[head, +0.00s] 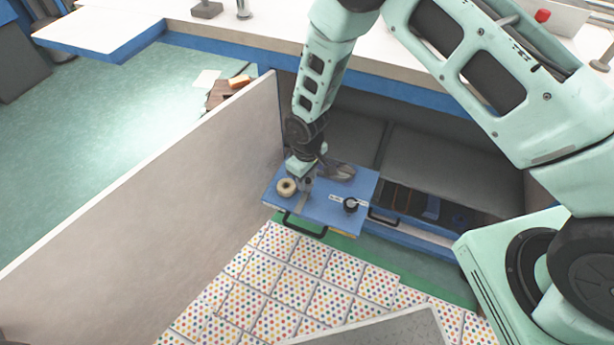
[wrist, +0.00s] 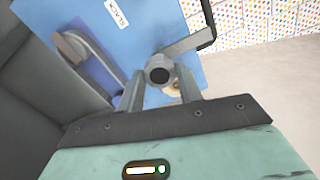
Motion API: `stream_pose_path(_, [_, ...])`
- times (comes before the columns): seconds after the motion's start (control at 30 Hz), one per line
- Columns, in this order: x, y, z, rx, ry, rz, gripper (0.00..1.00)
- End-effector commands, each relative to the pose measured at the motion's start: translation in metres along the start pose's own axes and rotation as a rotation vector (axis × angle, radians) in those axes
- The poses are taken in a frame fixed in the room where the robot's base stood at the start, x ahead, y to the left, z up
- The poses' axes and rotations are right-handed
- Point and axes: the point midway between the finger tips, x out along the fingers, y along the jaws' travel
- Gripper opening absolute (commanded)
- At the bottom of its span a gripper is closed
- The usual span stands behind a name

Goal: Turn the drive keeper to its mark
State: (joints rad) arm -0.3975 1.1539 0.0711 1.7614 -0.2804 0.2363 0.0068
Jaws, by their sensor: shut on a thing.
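In the wrist view, a grey keeper (wrist: 192,44) with a dark round hub (wrist: 158,70) stands on a blue panel (wrist: 215,78). Its flat lever points to the upper right. My gripper (wrist: 161,84) has one finger on each side of the hub and is shut on the keeper. In the head view, my gripper (head: 306,178) reaches down onto the blue panel (head: 325,210) and hides most of the keeper. A white label (wrist: 117,13) reading "SLACK" lies near the panel's upper edge in the wrist view. I cannot make out the keeper's mark.
A tan ring (head: 286,187) sits left of my gripper, and a dark knob (head: 350,204) sits to the right. A grey curved part (wrist: 82,55) is close to my gripper's left. A black handle (head: 303,226) fronts the panel. A pale partition (head: 160,190) rises left.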

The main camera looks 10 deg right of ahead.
Motion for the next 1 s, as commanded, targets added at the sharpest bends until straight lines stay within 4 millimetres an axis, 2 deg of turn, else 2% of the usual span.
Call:
stream_pose_path(0.3, [-0.001,0.001,-0.001,-0.007,0.002,0.002,0.0])
stream_pose_path(0.33, [-0.001,0.001,-0.001,-0.007,0.002,0.002,0.41])
stream_pose_path(0.4, [-0.001,0.001,-0.001,-0.006,0.002,0.002,0.57])
stream_pose_path(0.77, [-0.005,0.0,-0.001,-0.004,0.002,0.001,0.57])
stream_pose_path(0.87, [-0.017,0.0,-0.001,-0.003,0.003,0.001,0.57])
stream_pose_path(1.0, [-0.046,0.0,-0.001,-0.004,0.005,0.001,0.57])
